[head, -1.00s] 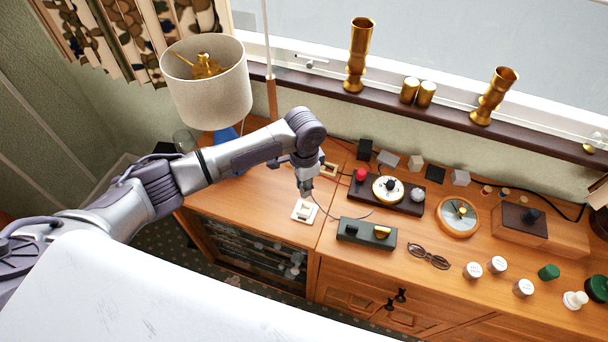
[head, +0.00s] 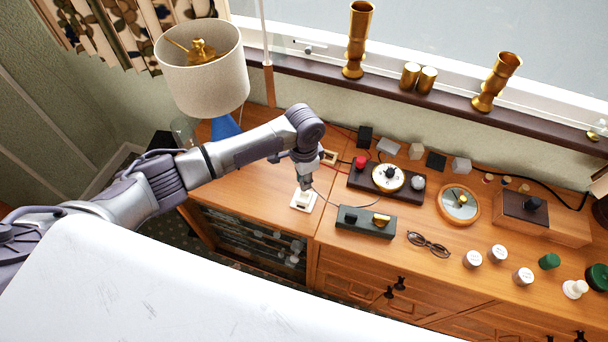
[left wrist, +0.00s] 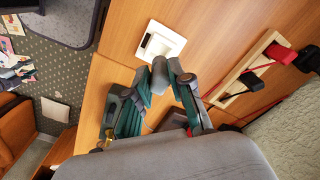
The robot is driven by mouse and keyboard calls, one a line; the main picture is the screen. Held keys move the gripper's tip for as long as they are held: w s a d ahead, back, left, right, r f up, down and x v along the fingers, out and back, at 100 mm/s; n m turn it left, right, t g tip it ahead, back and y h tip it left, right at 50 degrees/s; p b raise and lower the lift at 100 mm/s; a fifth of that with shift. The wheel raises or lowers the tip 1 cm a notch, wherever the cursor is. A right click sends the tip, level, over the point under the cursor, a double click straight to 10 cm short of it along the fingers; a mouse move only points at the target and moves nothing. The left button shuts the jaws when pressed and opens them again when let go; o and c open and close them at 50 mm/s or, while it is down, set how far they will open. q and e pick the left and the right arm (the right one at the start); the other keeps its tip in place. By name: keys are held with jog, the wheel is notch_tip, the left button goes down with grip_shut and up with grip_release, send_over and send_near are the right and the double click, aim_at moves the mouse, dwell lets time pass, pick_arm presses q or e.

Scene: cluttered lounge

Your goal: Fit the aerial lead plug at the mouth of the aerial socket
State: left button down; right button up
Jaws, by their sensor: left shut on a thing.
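The aerial socket (head: 299,205) is a small white square plate on the wooden cabinet top. It also shows in the left wrist view (left wrist: 176,40), with a pale recess in its middle. My left gripper (head: 305,184) points down just above the plate and is shut on the aerial lead plug. The plug is mostly hidden between the fingertips (left wrist: 166,67); I cannot tell whether it touches the socket. A thin lead (head: 345,205) runs right from the gripper across the cabinet top. My right gripper is not in view.
A dark green box (head: 365,222) with knobs stands right of the socket. Behind it are a wooden frame (left wrist: 240,75) with red and black plugs and a dark control board (head: 410,190). A lamp (head: 203,75) stands at the back left. Cabinet top left of the socket is clear.

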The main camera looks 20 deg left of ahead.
pick_arm(q)
notch_tip(320, 180, down, 2)
jog(key=shift+b, duration=0.4)
jog(key=shift+f, duration=0.5)
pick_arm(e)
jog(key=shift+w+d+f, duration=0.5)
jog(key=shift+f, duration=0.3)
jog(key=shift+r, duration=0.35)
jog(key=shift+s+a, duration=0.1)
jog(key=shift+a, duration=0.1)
pick_arm(q)
jog(key=shift+r+p, duration=0.1)
jog(key=shift+p, duration=0.2)
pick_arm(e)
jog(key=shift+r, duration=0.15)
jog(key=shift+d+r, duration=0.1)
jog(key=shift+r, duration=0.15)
pick_arm(q)
jog(key=shift+p, duration=0.45)
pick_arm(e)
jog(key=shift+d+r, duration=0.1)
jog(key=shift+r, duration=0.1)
pick_arm(q)
jog(key=shift+f+b, duration=0.85)
jog(key=shift+f, duration=0.8)
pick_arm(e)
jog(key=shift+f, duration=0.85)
